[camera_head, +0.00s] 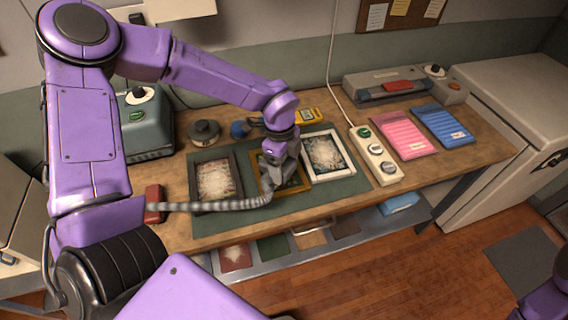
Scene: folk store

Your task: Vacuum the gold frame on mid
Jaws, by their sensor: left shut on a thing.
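Three picture frames lie in a row on a dark green mat (235,217): a dark frame (196,183) at the left, the gold frame (297,187) in the middle and a white frame (347,160) at the right. The dark and white frames' pictures have pale dusty patches. My left gripper (276,176) is over the gold frame, shut on a grey vacuum nozzle (268,187) with a ribbed hose (225,205) running left. Gripper and nozzle hide much of the gold frame's picture, and I cannot tell whether the nozzle touches it. My right gripper is not in view.
A white switch strip (376,157) stands right of the mat, then pink (403,135) and blue (441,125) sheets. A green machine (146,125) and a dark round knob (205,132) are behind left. A grey device (385,85) stands at the back right.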

